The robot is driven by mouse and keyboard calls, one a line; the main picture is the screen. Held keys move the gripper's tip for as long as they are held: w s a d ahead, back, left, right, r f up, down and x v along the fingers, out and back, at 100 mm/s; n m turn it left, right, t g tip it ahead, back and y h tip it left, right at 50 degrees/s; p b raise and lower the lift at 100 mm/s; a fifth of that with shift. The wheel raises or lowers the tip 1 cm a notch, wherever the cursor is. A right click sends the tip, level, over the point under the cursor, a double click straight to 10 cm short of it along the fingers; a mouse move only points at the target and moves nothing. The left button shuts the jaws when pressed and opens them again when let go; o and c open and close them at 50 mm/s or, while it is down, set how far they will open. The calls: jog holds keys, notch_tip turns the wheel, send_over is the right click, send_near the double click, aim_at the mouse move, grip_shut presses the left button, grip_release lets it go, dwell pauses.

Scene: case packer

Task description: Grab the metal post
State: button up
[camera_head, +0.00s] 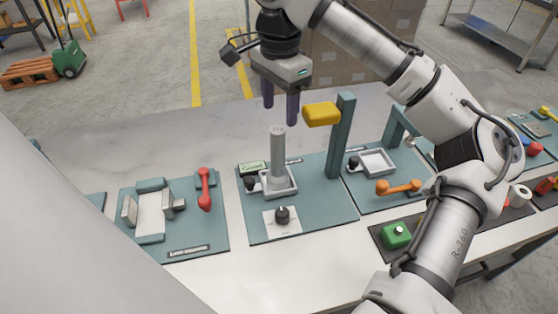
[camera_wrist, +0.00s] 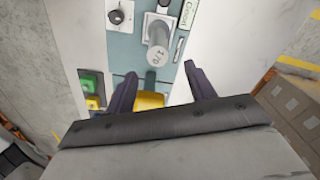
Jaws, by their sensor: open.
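The metal post (camera_head: 278,155) is a grey cylinder standing upright in a square light-grey holder (camera_head: 277,188) on a teal board. In the wrist view the post (camera_wrist: 158,45) shows from above, its round top facing the camera, beyond my fingertips. My gripper (camera_head: 280,108) is open and empty, pointing down above and slightly behind the post, its fingertips near the height of the post's top. In the wrist view, my gripper's two dark fingers (camera_wrist: 160,75) are spread apart, with the post ahead between their lines and nothing between them.
A yellow block (camera_head: 322,114) on a teal upright (camera_head: 341,135) stands close to the right of my gripper. A black knob (camera_head: 282,214) sits in front of the post. A red handle (camera_head: 205,190) stands on the left board.

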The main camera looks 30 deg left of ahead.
aim_at(277, 129)
notch_tip(277, 129, down, 3)
jog(key=shift+w+r, duration=0.1)
jog(key=shift+s+f+p, duration=0.2)
jog(key=shift+f+p, duration=0.25)
jog(key=shift+f, duration=1.05)
jog(key=shift+s+f+p, duration=0.2)
jog(key=shift+f+p, duration=0.25)
jog(key=shift+f, duration=1.05)
jog(key=shift+c, duration=0.4)
grip_shut()
